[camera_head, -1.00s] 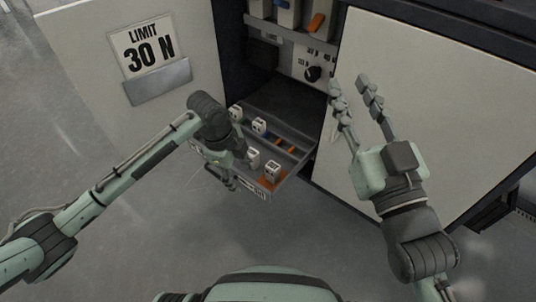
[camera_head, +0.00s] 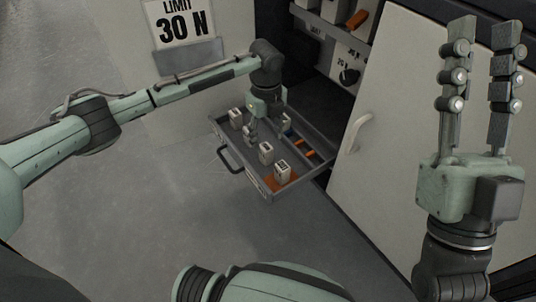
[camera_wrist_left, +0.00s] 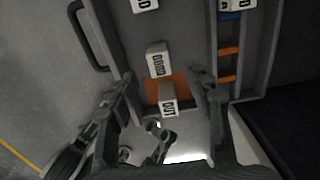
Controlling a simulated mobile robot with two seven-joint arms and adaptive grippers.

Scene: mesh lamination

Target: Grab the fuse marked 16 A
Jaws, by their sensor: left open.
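White block-shaped fuses stand in the pulled-out grey drawer (camera_head: 222,131). In the head view, one fuse (camera_head: 282,172) is near the front corner on an orange patch, another fuse (camera_head: 266,152) is beside it, and another fuse (camera_head: 236,118) is at the far left. Their markings are too small or blurred to tell which reads 16 A. My left gripper (camera_head: 266,130) points down over the drawer, open. In the left wrist view, a fuse (camera_wrist_left: 168,98) shows between its spread fingers, with no visible grip. My right gripper (camera_head: 481,90) is open and empty, held up at the right.
The drawer has a dark front handle (camera_head: 230,160) and orange pieces (camera_head: 305,152) in its right compartment. A cabinet door with a pale handle (camera_head: 355,130) stands right of it. A "LIMIT 30 N" sign (camera_head: 183,22) is on the left panel. A knob (camera_head: 348,76) sits above the drawer.

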